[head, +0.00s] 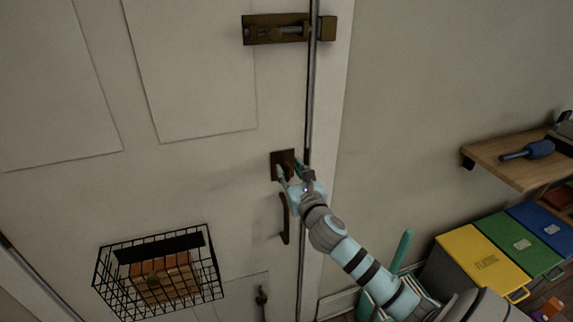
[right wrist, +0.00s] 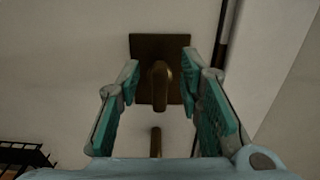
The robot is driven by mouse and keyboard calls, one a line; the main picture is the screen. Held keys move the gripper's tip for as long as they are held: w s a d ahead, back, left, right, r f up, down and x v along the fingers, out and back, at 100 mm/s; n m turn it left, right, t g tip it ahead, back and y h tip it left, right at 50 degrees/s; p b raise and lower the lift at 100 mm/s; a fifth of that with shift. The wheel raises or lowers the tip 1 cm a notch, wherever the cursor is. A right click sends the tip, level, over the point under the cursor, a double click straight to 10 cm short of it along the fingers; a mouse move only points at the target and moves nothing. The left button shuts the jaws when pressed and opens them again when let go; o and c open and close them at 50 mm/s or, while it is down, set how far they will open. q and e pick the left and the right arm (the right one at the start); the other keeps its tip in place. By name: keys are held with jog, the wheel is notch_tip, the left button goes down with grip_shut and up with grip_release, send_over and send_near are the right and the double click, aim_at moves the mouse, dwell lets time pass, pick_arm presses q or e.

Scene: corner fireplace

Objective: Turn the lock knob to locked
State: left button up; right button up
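The lock knob (right wrist: 160,88) is a dark brass thumb-turn on a square plate (right wrist: 141,46), with its long side upright in the right wrist view. In the head view the plate (head: 281,157) sits on the pale door near its right edge, and the knob is hard to make out. My right gripper (right wrist: 160,72) is open around the knob, one teal finger on each side, with visible gaps in the wrist view. It also shows in front of the plate in the head view (head: 289,172). My left gripper is not in view.
A dark door handle (head: 285,225) is just below the plate. A brass slide bolt (head: 275,29) is higher up. A wire basket (head: 111,268) hangs lower left on the door. At right are a wooden shelf (head: 500,160) and a yellow bin (head: 480,262) among coloured bins.

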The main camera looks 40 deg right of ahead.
jog(key=shift+x, duration=1.4)
jog(key=shift+c, duration=0.5)
grip_shut()
